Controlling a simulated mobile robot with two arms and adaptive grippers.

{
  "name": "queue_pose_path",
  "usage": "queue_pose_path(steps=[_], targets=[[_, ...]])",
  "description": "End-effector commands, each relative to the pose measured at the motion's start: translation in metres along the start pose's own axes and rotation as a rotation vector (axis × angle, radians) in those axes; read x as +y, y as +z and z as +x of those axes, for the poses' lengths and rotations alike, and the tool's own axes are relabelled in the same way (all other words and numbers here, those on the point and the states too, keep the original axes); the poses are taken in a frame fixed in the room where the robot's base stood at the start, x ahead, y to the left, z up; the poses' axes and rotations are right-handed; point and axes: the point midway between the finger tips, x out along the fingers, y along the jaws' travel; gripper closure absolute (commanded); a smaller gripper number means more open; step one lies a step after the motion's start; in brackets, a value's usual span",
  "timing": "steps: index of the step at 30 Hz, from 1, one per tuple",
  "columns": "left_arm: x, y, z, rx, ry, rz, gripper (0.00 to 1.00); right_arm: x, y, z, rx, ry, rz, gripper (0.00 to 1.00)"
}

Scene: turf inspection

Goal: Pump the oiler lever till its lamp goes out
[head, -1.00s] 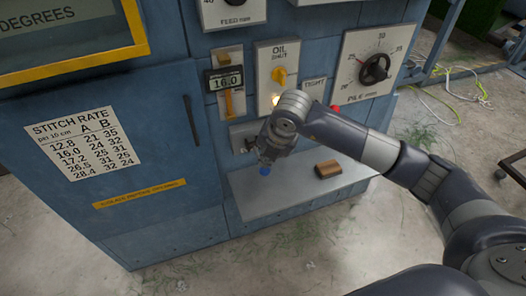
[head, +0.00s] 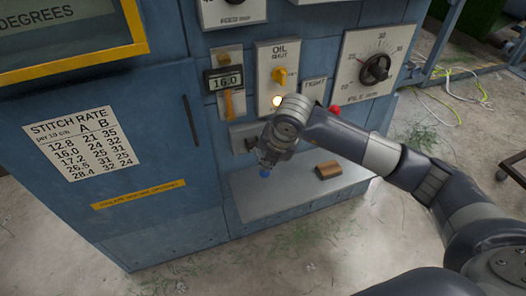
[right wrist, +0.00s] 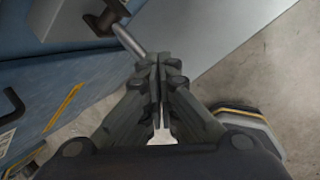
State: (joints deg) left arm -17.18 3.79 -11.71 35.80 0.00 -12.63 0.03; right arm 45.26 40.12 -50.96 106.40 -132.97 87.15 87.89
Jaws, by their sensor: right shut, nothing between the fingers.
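My right gripper (head: 266,160) is shut and empty in front of the blue machine, above a grey shelf. A blue knob (head: 265,173) shows just below its fingertips. In the right wrist view, a silver lever rod (right wrist: 131,41) runs from a dark mount (right wrist: 103,16) to beside the shut fingertips (right wrist: 158,60); I cannot tell whether they touch. In the head view the mount (head: 243,138) is partly hidden by my arm. The lamp (head: 278,101) below the yellow knob on the oil panel (head: 290,58) is lit. My left gripper is not in view.
The grey shelf (head: 240,195) carries a brown block (head: 328,170) to the right of my gripper. A red button (head: 335,110) and a pile dial (head: 374,69) are behind and above my forearm. Yellow and white cables (head: 465,85) lie on the floor at right.

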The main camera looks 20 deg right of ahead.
Motion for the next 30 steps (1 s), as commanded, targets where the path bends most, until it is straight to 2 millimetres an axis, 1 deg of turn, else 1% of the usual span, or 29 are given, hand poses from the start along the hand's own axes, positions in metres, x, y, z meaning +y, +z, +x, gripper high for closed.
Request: queue_pose_path(steps=[1, 11, 17, 30], targets=[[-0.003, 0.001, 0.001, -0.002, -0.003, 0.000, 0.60, -0.002, -0.001, 0.002, 0.003, -0.004, -0.001, 1.00], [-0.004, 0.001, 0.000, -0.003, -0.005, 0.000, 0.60, -0.001, -0.001, 0.000, 0.003, -0.003, -0.001, 1.00], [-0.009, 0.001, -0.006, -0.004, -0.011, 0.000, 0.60, 0.006, 0.006, -0.009, 0.002, -0.001, 0.000, 1.00], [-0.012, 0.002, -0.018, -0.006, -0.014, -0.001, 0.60, 0.020, 0.020, -0.027, 0.000, -0.001, 0.000, 1.00]])
